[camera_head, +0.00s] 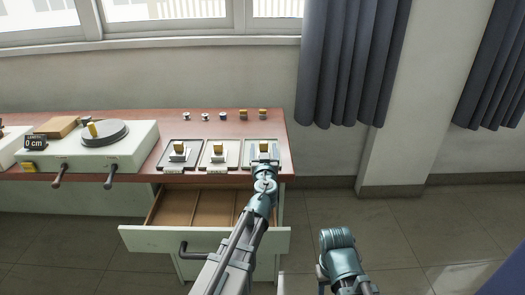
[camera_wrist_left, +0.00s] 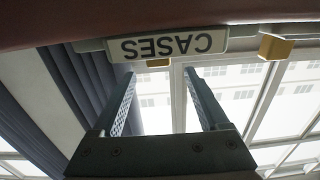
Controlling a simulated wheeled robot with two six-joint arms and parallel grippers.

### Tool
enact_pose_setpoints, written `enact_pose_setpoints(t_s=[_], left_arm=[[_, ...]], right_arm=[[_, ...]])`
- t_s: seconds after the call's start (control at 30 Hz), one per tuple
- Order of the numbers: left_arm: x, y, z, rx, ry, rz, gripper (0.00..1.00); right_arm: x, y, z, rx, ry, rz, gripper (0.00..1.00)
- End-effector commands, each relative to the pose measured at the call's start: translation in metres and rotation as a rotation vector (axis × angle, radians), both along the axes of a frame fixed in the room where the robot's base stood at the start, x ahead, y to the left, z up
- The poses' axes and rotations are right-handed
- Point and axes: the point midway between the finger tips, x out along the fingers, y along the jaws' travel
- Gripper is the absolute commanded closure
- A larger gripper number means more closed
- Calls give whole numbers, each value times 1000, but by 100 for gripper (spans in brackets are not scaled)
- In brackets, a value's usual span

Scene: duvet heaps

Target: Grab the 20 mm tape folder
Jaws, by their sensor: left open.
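Three small trays stand in a row at the desk's front right: a left tray (camera_head: 161,165), a middle tray (camera_head: 202,165) and a right tray (camera_head: 245,165). Another yellow top (camera_head: 263,147) shows at the right tray, partly hidden by my arm. Their labels are too small to read, so I cannot tell which is the 20 mm tape folder. My left gripper (camera_head: 264,157) is at the right tray; in the left wrist view its fingers (camera_wrist_left: 160,73) are apart, with nothing clearly held.
An open, divided drawer (camera_head: 135,238) juts out below the trays. A machine with a dark disc (camera_head: 104,133) stands left. Several small knobs line the desk's back. A CASES sign (camera_wrist_left: 168,45) and yellow block (camera_wrist_left: 275,47) show in the wrist view. My right arm is low right.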

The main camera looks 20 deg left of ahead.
Motion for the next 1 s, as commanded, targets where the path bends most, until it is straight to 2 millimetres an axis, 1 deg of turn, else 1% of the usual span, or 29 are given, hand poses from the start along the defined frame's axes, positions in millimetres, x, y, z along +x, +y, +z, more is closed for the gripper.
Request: enact_pose_setpoints(t_s=[0.17, 0.37, 0.47, 0.53, 0.73, 0.87, 0.9, 0.97, 1.0], left_arm=[[6, 1, -3, 0, 0, 0, 22], [29, 7, -9, 0, 0, -1, 22], [39, 8, -7, 0, 0, -3, 22], [42, 9, -7, 0, 0, -4, 22], [41, 9, -7, 0, 0, -4, 22], [41, 9, -7, 0, 0, -4, 46], [41, 9, -7, 0, 0, -4, 53], [40, 9, -7, 0, 0, -4, 64], [40, 9, -7, 0, 0, -4, 71]], right_arm=[[0, 0, -3, 0, 0, 0, 50], [0, 0, -9, -1, 0, 0, 50], [0, 0, -7, -1, 0, 0, 50], [0, 0, -7, -1, 0, 0, 50], [0, 0, -7, -1, 0, 0, 50], [0, 0, -7, -1, 0, 0, 50], [0, 0, -7, -1, 0, 0, 50], [0, 0, -7, -1, 0, 0, 50], [0, 0, -7, -1, 0, 0, 50]])
